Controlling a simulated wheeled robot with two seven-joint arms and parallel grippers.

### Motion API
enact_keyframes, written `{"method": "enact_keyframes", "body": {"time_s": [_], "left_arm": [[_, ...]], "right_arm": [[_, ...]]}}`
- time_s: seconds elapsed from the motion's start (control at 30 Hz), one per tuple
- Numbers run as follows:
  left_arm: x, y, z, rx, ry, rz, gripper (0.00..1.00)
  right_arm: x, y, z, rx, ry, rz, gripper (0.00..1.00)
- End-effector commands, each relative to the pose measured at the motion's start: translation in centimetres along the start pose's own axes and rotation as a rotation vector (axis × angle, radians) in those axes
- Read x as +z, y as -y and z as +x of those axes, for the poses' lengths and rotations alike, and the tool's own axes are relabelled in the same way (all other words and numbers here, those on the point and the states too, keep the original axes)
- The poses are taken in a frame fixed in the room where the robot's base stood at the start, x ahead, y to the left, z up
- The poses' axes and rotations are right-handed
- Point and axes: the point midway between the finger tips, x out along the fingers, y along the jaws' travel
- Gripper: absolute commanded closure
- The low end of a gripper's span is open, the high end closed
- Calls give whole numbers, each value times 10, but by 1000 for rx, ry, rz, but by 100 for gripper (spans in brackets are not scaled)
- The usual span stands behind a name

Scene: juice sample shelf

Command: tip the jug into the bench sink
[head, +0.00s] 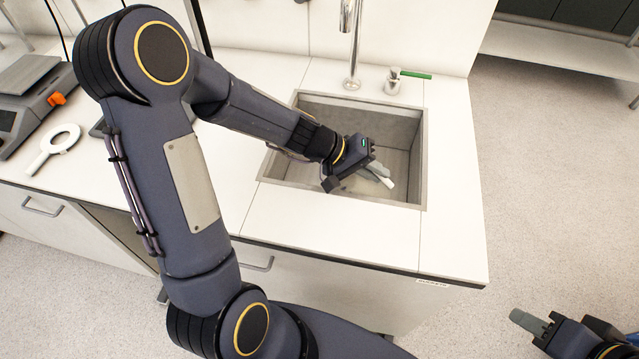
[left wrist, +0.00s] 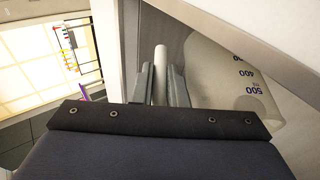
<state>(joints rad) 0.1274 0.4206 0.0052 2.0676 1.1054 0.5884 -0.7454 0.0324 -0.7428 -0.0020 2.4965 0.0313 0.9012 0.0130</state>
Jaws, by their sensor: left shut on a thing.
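The bench sink (head: 345,108) is a grey rectangular basin set in the white bench. My left gripper (head: 382,178) is down inside the sink opening and shut on the jug's pale handle, which shows between its fingers in the left wrist view (left wrist: 160,76). The jug (left wrist: 235,72) is clear to whitish, with dark volume marks such as 400 and 500. It looks well tilted beside the sink wall; in the head view my gripper hides most of it. I cannot make out its contents. My right gripper (head: 528,322) is low at the right, away from the bench.
A tap (head: 352,50) and a green-handled valve (head: 395,80) stand behind the sink. A scale (head: 30,95) and a white ring-shaped tool (head: 55,145) are on the bench at the left. The bench top right of the sink is clear.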

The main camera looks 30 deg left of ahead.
Motion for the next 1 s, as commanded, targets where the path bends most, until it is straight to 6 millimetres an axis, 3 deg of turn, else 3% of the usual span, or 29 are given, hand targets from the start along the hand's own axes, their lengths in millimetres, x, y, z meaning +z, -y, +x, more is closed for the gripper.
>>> {"method": "enact_keyframes", "body": {"time_s": [0.3,0.7,1.0], "left_arm": [[12,-14,18,-250,-47,109,100],[24,-22,42,-451,-89,187,100],[23,-44,32,-502,-103,204,100]], "right_arm": [[-18,16,-35,0,0,0,63],[-41,37,-82,0,0,0,63],[-59,53,-116,0,0,0,63]]}}
